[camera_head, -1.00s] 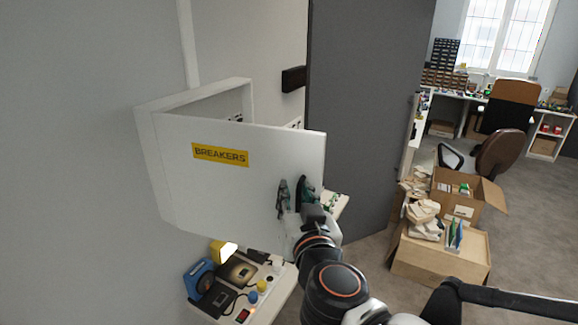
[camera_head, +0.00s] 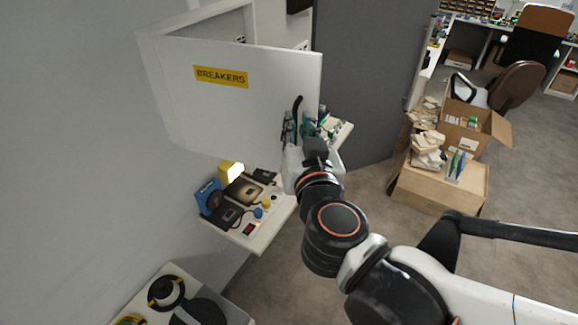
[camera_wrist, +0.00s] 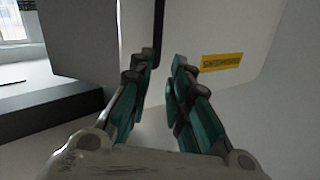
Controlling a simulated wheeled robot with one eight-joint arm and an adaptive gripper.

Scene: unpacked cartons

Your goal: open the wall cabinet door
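The white wall cabinet (camera_head: 150,60) hangs on the grey wall at the upper left. Its door (camera_head: 245,115), with a yellow BREAKERS label (camera_head: 221,77), stands ajar, with a gap into the cabinet above it. A black handle (camera_head: 297,103) is near the door's right edge. My gripper (camera_head: 298,126) is at the lower right of the door, by the handle's lower end. In the wrist view, my gripper's green-and-black fingers (camera_wrist: 163,68) are apart. The black handle (camera_wrist: 158,25) runs down towards the gap between them. Contact with the handle cannot be told.
Below the door is a white shelf (camera_head: 243,238) with a blue device, a lit yellow lamp and small parts. A dark grey partition (camera_head: 365,80) stands behind my gripper. Cartons (camera_head: 440,185) sit at the right. A stand (camera_head: 225,306) with round items is at lower left.

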